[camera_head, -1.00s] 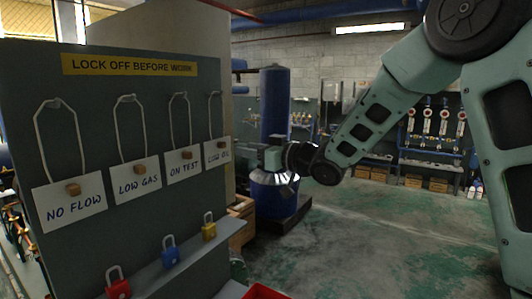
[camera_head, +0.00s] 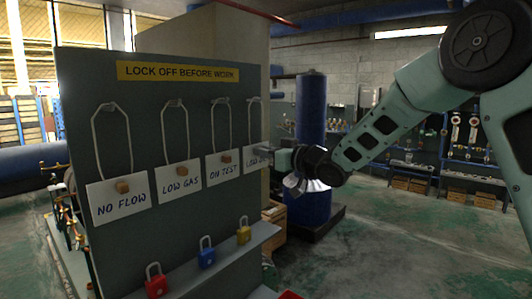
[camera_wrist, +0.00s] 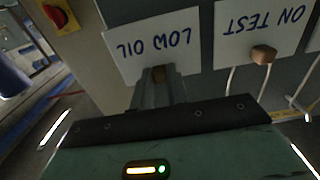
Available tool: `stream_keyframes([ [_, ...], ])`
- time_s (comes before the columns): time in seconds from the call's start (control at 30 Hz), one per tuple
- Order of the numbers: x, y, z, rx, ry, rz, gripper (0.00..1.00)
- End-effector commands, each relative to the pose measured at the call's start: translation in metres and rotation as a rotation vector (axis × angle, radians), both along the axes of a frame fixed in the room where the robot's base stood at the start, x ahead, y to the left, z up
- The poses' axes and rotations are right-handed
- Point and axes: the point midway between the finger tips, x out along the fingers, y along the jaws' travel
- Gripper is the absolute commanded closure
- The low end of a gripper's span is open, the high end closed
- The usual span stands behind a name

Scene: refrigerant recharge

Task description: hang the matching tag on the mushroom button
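Four white tags hang by cords on a grey board (camera_head: 230,105): NO FLOW (camera_head: 120,206), LOW GAS (camera_head: 181,186), ON TEST (camera_head: 222,172) and LOW OIL (camera_head: 251,160). Each has a small wooden block on its face. My gripper (camera_wrist: 160,82) is at the LOW OIL tag (camera_wrist: 153,38), its fingers on either side of that tag's wooden block (camera_wrist: 160,72). I cannot tell whether they are clamped on it. The ON TEST tag (camera_wrist: 262,30) is beside it, apart from the fingers. I cannot make out a mushroom button for certain.
A red knob on a yellow plate (camera_wrist: 57,15) shows at the wrist view's upper left. Red (camera_head: 156,284), blue (camera_head: 206,254) and yellow (camera_head: 243,232) padlocks stand on a ledge below the tags. A blue tank (camera_head: 311,125) stands behind my gripper. Floor at right is open.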

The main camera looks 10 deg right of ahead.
Motion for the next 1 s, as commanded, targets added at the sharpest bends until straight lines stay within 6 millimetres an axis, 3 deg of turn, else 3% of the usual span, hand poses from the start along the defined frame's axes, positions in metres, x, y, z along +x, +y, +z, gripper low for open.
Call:
stream_keyframes([
  [1.0, 0.000, 0.000, 0.033, 0.000, 0.000, 0.000, 1.00],
])
